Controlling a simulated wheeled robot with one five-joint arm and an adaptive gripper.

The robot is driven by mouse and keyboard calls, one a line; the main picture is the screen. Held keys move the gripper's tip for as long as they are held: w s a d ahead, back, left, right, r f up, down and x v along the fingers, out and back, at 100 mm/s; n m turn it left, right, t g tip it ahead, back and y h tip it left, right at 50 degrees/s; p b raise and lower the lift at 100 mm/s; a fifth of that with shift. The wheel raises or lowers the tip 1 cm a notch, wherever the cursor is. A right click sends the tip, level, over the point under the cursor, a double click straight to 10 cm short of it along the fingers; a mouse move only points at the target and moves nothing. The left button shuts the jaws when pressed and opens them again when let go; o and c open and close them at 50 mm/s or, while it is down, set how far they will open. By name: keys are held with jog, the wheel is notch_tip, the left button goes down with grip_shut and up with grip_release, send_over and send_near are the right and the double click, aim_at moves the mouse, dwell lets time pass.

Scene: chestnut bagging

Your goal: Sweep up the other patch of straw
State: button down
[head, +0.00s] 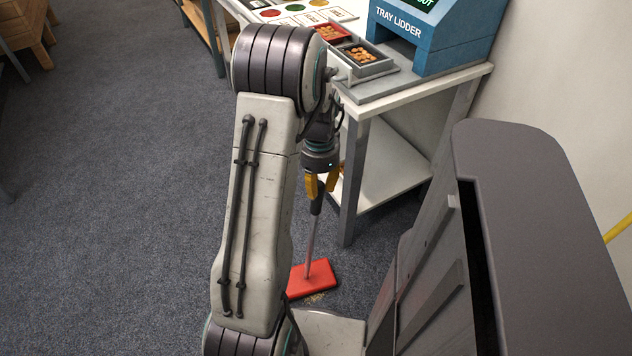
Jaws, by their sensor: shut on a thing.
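My gripper (320,187), with yellow fingers, hangs low in front of the white table and is shut on the dark grip of a long-handled sweeping tool. The sweeping tool (310,245) has a thin handle, tilted a little, running down to a flat red head (314,278). The red head is at the carpet, just right of my arm. A small patch of pale straw (317,298) shows at the near edge of the head. My arm hides part of the head's left side and the floor behind it.
The white table (388,180) stands close behind the tool, its leg (350,185) near the handle. It bears a blue tray lidder (440,35) and trays of chestnuts (362,54). A large grey body fills the right. Open carpet (120,190) lies to the left.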

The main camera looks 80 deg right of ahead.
jog(key=shift+r, duration=0.25)
dwell(0.3)
jog(key=shift+r+p, duration=2.35)
jog(key=shift+r, duration=0.45)
jog(key=shift+r+p, duration=1.15)
jog(key=shift+r, duration=0.3)
